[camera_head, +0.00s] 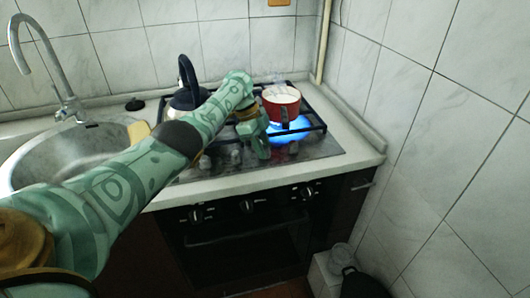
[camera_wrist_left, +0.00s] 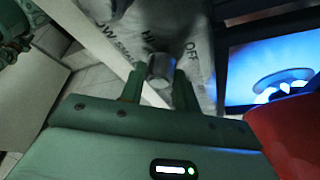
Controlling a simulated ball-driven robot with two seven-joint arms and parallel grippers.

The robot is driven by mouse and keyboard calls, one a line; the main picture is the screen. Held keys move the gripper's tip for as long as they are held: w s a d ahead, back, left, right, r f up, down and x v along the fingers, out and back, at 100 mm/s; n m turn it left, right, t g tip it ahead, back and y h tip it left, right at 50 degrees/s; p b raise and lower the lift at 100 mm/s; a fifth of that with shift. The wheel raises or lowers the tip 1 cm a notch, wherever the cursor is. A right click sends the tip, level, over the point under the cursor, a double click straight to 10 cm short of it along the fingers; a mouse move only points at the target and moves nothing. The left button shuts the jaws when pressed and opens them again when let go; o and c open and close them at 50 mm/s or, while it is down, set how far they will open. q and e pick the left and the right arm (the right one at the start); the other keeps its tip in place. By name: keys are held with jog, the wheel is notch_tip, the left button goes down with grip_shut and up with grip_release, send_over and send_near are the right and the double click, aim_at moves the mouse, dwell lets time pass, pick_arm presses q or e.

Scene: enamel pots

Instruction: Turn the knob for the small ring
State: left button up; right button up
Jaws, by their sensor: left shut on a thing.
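My left gripper (camera_head: 262,150) reaches down at the front of the hob (camera_head: 320,153), left of the red pot. In the left wrist view its two green fingers (camera_wrist_left: 158,88) are shut on a grey knob (camera_wrist_left: 160,68), one on each side. Printed markings, partly readable as "OFF" and "LOW", lie around the knob. In the head view the gripper hides this knob. A blue flame (camera_head: 292,126) burns on the ring under the red pot (camera_head: 281,103); it also shows in the left wrist view (camera_wrist_left: 275,78). My right gripper is not in view.
A kettle (camera_head: 186,97) with a dark handle stands at the back left of the hob. Other knobs (camera_head: 205,162) sit along the hob's front left. A sink (camera_head: 75,153) lies left, and a tiled wall (camera_head: 440,130) bounds the right. Oven knobs (camera_head: 247,207) are below.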

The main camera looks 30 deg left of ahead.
pick_arm(q)
jog(key=m+b, duration=0.1)
jog(key=b, duration=0.1)
jog(key=m+g+b, duration=0.1)
jog(key=m, duration=0.1)
jog(key=m+g+b, duration=0.1)
jog(key=m+b, duration=0.1)
jog(key=shift+w+f+b, duration=0.2)
jog(key=shift+f+b, duration=0.1)
jog(key=shift+b, duration=0.05)
jog(key=shift+r+m+g+b, duration=0.15)
jog(key=shift+m+g+b, duration=0.25)
jog(key=shift+m+b, duration=0.45)
jog(key=shift+r+m, duration=0.15)
jog(key=shift+m, duration=0.2)
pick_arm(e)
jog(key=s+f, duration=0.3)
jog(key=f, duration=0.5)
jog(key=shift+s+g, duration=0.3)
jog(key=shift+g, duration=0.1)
pick_arm(q)
jog(key=shift+b, duration=0.3)
jog(key=o, duration=1)
